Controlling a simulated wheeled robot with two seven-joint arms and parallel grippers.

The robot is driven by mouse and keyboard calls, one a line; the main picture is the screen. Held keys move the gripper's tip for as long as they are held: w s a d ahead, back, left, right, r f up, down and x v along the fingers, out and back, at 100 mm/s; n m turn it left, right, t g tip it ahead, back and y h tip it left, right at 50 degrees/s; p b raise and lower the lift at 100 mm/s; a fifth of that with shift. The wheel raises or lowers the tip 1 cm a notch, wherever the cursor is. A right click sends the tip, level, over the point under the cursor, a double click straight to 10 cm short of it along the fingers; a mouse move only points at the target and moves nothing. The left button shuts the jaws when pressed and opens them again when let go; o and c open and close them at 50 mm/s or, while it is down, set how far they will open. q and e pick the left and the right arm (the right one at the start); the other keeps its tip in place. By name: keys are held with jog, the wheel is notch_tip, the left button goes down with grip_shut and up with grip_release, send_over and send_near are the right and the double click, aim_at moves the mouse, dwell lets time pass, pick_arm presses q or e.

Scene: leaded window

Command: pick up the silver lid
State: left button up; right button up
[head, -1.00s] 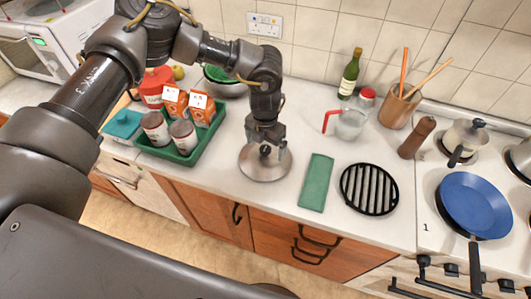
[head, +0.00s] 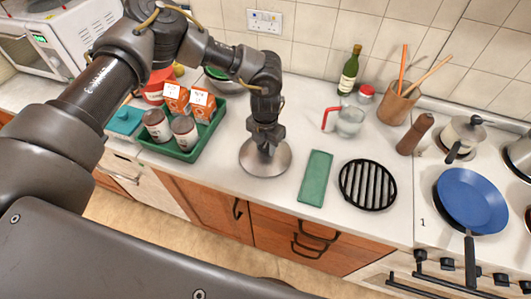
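The silver lid (head: 255,166), a round shiny disc, lies on the white worktop to the right of the green tray, near the front edge. My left gripper (head: 266,149) points down over the lid's middle, with its fingertips at the knob. The fingers largely hide the knob, and I cannot tell whether they are closed on it. The lid looks flat on the worktop. My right gripper is not in view.
The green tray (head: 190,156) holds cans and cartons. A green cloth (head: 315,178) and a black grill trivet (head: 368,185) lie to the right. A glass jug (head: 350,122) and a bottle (head: 349,72) stand behind. A blue pan (head: 472,198) is on the hob.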

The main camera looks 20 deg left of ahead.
pick_arm(q)
jog(key=shift+s+f, duration=0.1)
jog(key=shift+f, duration=0.15)
jog(key=c, duration=0.3)
jog(key=shift+r+b, duration=0.2)
jog(key=shift+b, duration=0.3)
notch_tip(320, 180, up, 3)
jog(key=shift+f+b, duration=0.2)
jog(key=shift+b, duration=0.9)
jog(key=s+d+r+b, duration=0.1)
jog(key=s+d+r, duration=0.1)
jog(key=s+r, duration=0.1)
jog(key=s+d+r+b, duration=0.2)
jog(key=s+r, duration=0.1)
jog(key=s, duration=0.2)
jog(key=s+d+r+b, duration=0.2)
jog(key=s+r, duration=0.2)
jog(key=shift+s, duration=0.2)
